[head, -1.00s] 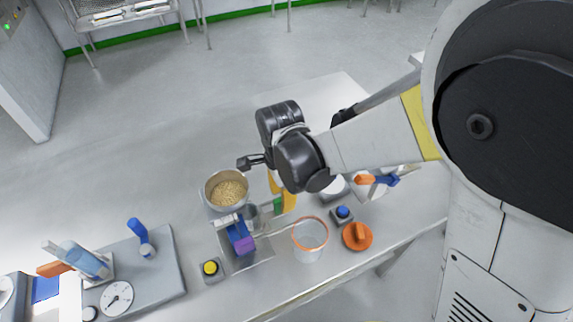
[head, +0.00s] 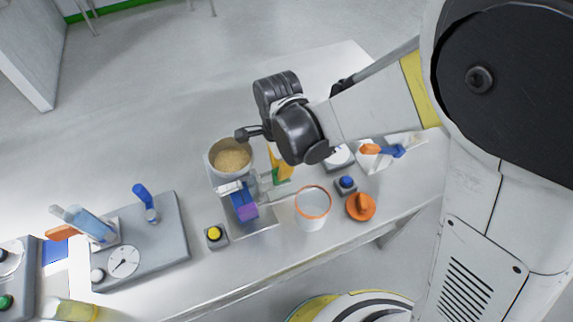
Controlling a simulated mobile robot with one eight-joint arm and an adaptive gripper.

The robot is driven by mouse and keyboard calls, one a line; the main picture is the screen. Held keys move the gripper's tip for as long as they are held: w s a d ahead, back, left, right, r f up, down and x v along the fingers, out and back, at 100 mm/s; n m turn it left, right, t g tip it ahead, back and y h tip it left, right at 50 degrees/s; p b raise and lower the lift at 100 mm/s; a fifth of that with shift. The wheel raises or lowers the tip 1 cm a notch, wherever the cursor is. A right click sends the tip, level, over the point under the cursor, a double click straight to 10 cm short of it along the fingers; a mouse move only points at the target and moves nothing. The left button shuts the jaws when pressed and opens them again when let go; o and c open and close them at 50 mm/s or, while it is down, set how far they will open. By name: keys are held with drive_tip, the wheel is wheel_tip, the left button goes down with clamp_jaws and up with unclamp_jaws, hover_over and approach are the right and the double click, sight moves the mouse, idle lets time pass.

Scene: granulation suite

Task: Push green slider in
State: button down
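The green slider (head: 281,176) is a small green piece on the bench device, to the right of the blue and purple part. A yellow-orange piece (head: 285,161) rises right behind it. The dark wrist of my arm hangs above and behind the slider, hiding part of that area. My gripper (head: 246,133) shows only as a dark finger pointing left, near the far rim of the grain bowl. It appears apart from the slider. Its opening is not clear.
A metal bowl of grain (head: 232,160) stands behind the device. An orange-rimmed clear beaker (head: 312,211), an orange knob (head: 360,207) and a blue button (head: 346,184) stand to the right. A yellow button (head: 214,235) and a grey scale-like unit (head: 165,250) are to the left.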

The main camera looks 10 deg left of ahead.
drive_tip(key=shift+s+a, duration=0.35)
drive_tip(key=shift+a, duration=0.2)
drive_tip(key=shift+s+a, duration=0.35)
drive_tip(key=shift+a, duration=0.2)
drive_tip(key=c, duration=1.4)
unclamp_jaws()
drive_tip(key=shift+a, duration=0.1)
drive_tip(key=shift+r, duration=0.1)
wheel_tip(320, 180, up, 12)
drive_tip(key=shift+f, duration=0.1)
